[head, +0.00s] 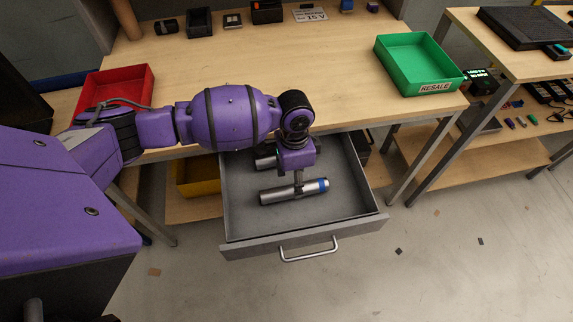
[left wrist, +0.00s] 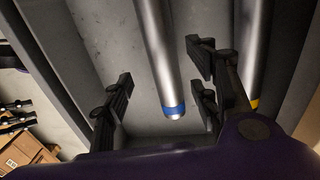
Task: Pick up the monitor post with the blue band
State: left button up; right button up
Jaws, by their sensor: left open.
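The monitor post with the blue band (head: 278,195) is a silver cylinder lying in the open grey drawer, its blue-banded end to the right. In the left wrist view this post (left wrist: 158,45) runs down the picture, its blue end between my fingers. My left gripper (head: 299,180) points down over the post, and its arm hides part of the drawer. In the left wrist view the left gripper (left wrist: 158,100) is open, with a finger on each side of the post and visible gaps. A second silver post (left wrist: 253,45) with a yellow band lies to the right. My right gripper is out of view.
The drawer (head: 350,205) has raised walls and a front handle (head: 308,250). On the bench stand a red tray (head: 120,82) and a green tray (head: 410,62) labelled RESALE. A yellow bin (head: 197,178) is below the bench. The drawer floor right of the post is clear.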

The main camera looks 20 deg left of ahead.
pick_arm(q)
jog(key=f, duration=0.4)
jog(key=shift+w+d, duration=0.15)
jog(key=shift+w, duration=0.05)
jog(key=shift+f, duration=0.6)
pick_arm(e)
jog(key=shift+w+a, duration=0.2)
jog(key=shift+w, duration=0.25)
pick_arm(q)
jog(key=shift+c, duration=0.5)
grip_shut()
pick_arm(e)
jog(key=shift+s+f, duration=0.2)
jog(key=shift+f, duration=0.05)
pick_arm(q)
jog(key=shift+r, duration=0.1)
